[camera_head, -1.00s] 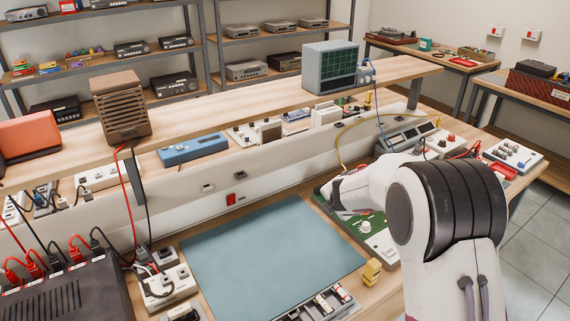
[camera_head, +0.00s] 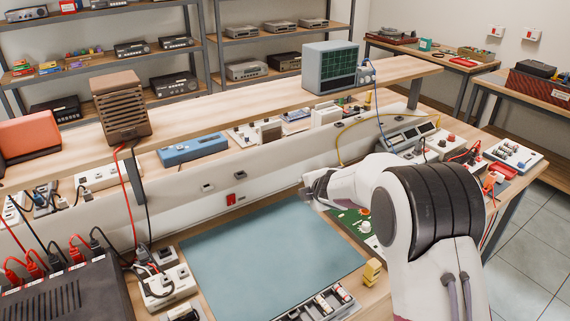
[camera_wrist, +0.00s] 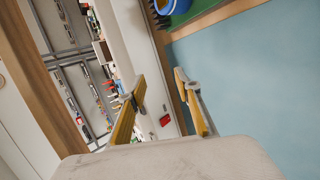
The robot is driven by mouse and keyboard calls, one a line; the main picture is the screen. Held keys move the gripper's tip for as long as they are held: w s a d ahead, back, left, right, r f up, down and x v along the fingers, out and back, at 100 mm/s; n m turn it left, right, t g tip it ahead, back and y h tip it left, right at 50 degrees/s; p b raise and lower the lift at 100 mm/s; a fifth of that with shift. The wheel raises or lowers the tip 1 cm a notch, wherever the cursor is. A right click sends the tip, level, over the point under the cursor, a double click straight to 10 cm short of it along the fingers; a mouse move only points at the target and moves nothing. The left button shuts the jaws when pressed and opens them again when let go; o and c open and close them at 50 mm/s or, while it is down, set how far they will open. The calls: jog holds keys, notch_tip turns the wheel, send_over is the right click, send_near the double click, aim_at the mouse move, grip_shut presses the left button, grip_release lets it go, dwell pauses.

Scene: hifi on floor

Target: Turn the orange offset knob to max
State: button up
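A green circuit board (camera_head: 349,220) lies right of the mat in the head view, partly hidden by my arm. A small whitish knob (camera_head: 365,226) stands on it, with a small reddish part (camera_head: 364,211) just behind. I cannot tell whether either is the orange offset knob. My gripper (camera_head: 310,188) is above the back right of the mat, left of these parts and apart from them. In the wrist view my gripper (camera_wrist: 160,80) has its two yellowish fingers spread with nothing between them. A blue round part (camera_wrist: 176,4) is cut off at that view's top edge.
The blue-green mat (camera_head: 265,250) is bare in its middle. A small yellow block (camera_head: 372,272) stands at its right edge, and a tray of parts (camera_head: 325,303) at its front. A white panel with a red switch (camera_head: 231,199) rises behind the mat.

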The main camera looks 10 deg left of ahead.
jog(key=w+a+r+m+t+y, duration=0.2)
jog(key=w+a+r+m, duration=0.1)
jog(key=a+r, duration=0.3)
jog(key=shift+a+r+m+y, duration=0.15)
jog(key=shift+a+m+y, duration=0.3)
jog(key=shift+a, duration=0.2)
jog(key=shift+w, duration=0.1)
dwell(0.3)
jog(key=d+f+m+t+h, duration=0.1)
jog(key=d+f+m+h, duration=0.2)
jog(key=d+m, duration=0.7)
jog(key=w+d+f+m+t+h, duration=0.1)
jog(key=d+f+m+h, duration=0.2)
jog(key=d+m, duration=0.6)
jog(key=shift+w+d+f+m, duration=0.35)
jog(key=shift+d+f, duration=0.35)
jog(key=shift+d, duration=2.75)
